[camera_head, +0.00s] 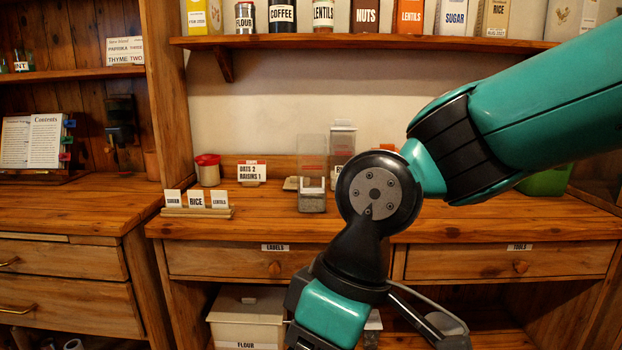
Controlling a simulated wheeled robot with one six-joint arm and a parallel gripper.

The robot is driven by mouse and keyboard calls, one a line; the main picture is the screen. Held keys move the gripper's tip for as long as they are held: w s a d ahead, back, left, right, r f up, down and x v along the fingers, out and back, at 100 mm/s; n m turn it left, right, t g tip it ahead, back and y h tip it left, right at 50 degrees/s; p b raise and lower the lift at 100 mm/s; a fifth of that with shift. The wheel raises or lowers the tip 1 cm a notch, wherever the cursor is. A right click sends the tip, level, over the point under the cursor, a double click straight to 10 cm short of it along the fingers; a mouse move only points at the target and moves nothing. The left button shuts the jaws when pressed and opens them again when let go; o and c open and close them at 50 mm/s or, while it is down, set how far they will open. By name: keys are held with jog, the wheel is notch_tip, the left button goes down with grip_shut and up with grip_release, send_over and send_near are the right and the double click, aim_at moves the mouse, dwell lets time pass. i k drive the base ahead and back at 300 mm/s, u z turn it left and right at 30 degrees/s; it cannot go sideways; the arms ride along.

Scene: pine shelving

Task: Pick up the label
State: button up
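Small white label cards stand in a slotted wooden holder (196,212) at the front left of the workbench. They read SUGAR (173,198), RICE (195,199) and LENTILS (219,199). A larger card (251,172) reading "OATS 2 RAISINS 1" stands behind them. I cannot tell which of these is the task's label. My teal and black arm crosses from the upper right and bends down in front of the bench. Its fingertips lie below the picture's bottom edge, so my gripper's opening is hidden. The cards are to the left of my arm, apart from it.
A red-lidded jar (208,170) and a clear container (312,180) stand on the bench (270,228). A shelf (380,42) of labelled packages runs above. Drawers marked LABELS (240,262) and TOOLS (520,262) are shut. A FLOUR bin (246,318) sits below.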

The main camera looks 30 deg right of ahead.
aim_at(196, 197)
jog(key=u, duration=0.4)
jog(key=k, duration=0.5)
jog(key=z, duration=0.4)
jog(key=i, duration=1.2)
jog(key=u, duration=0.65)
jog(key=i, duration=0.5)
jog(key=u, duration=0.55)
